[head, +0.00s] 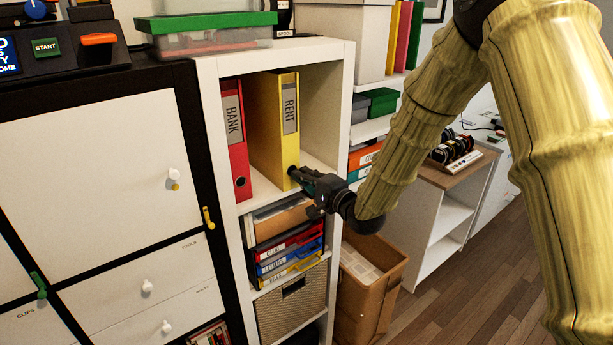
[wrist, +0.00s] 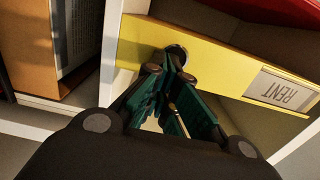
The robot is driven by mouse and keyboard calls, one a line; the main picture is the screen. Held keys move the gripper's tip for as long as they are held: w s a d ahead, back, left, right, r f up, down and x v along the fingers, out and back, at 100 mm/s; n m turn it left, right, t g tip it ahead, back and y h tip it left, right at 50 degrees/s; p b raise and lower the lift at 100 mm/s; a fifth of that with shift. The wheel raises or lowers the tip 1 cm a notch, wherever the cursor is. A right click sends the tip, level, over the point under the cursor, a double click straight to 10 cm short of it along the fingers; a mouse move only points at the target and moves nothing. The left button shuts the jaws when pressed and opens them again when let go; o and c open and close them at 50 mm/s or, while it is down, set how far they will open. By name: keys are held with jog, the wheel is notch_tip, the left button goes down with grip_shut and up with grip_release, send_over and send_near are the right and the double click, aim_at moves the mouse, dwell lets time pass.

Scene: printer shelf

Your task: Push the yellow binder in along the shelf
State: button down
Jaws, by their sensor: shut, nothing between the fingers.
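The yellow binder (head: 273,120), labelled RENT, stands upright in the top compartment of the white shelf (head: 328,65), to the right of the red BANK binder (head: 234,140). My gripper (head: 292,172) is at the lower part of the yellow binder's spine, with its fingers shut and empty. In the wrist view the fingertips (wrist: 172,58) are at the yellow spine (wrist: 215,62), close to its round finger hole. Whether they touch the spine I cannot tell. The binder's back end is hidden inside the compartment.
Below are a compartment with paper trays (head: 288,252) and a woven basket (head: 290,303). A cardboard box (head: 370,290) stands on the floor to the right. A green-lidded box (head: 205,25) sits on top. The compartment has free room right of the yellow binder.

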aim_at(297, 186)
jog(key=shift+x, duration=1.7)
jog(key=shift+s, duration=0.1)
jog(key=shift+d, duration=0.1)
